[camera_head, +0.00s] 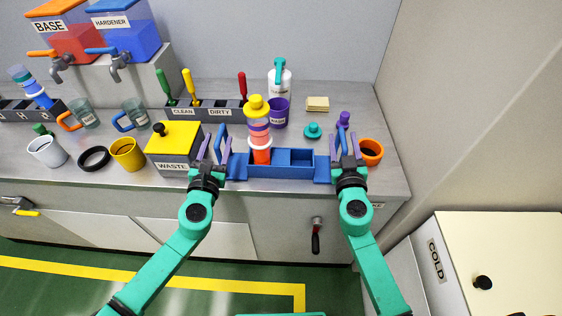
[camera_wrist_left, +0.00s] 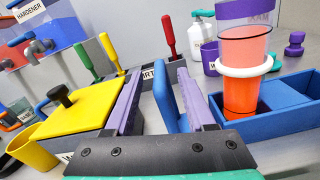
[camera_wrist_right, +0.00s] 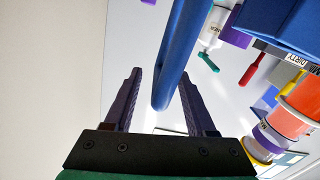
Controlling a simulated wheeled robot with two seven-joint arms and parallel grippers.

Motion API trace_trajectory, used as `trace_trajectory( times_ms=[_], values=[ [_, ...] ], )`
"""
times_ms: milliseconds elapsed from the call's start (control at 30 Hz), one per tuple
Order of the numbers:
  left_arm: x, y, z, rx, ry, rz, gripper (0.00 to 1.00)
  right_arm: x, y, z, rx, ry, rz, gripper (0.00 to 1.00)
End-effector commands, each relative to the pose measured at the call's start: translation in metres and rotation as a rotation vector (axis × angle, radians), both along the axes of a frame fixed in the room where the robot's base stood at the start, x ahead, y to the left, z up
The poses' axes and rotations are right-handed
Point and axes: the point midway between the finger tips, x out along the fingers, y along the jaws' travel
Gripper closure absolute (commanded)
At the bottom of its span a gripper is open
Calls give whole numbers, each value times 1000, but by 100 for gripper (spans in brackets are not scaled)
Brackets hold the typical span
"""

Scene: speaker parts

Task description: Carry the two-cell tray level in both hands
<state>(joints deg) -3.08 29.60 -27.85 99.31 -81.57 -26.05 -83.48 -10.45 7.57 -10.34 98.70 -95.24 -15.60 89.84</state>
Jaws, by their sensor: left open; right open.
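The blue two-cell tray (camera_head: 281,171) sits on the grey bench near its front edge. A stack (camera_head: 259,140) of orange, white, pink, purple and yellow parts stands upright in its left cell; the right cell looks empty. My left gripper (camera_head: 215,150) is open at the tray's left end. The blue left handle (camera_wrist_left: 168,98) stands between its fingers, with gaps visible in the left wrist view. My right gripper (camera_head: 348,148) is open at the right end. The blue right handle (camera_wrist_right: 178,60) lies between its fingers without visible grip.
A yellow-topped WASTE box (camera_head: 173,142) stands close left of my left gripper. An orange ring-shaped cup (camera_head: 371,152) is close right of my right gripper. Behind are the CLEAN/DIRTY rack (camera_head: 215,112), a purple cup (camera_head: 278,113) and a teal piece (camera_head: 313,131).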

Motion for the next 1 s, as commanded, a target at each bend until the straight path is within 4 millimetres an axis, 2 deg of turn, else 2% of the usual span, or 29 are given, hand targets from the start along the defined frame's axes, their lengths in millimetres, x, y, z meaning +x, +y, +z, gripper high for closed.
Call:
trace_trajectory(
  times_ms=[167, 433, 567, 600, 833, 1000],
  values=[
    [16, -1, 0, 0, 0, 0, 45, 16, -1, 0, 0, 0, -1, 44],
    [17, -1, 0, 0, 0, 0, 45, 17, -1, 0, 0, 0, 0, 44],
    [17, -1, 0, 0, 0, 0, 95, 17, -1, 0, 0, 0, 0, 94],
    [17, -1, 0, 0, 0, 0, 100, 17, -1, 0, 0, 0, 0, 100],
    [17, -1, 0, 0, 0, 1, 100, 17, -2, 0, -1, 1, -1, 100],
    [17, 0, 7, 1, -2, 2, 100, 17, -2, 7, -1, -2, -1, 100]
  ],
)
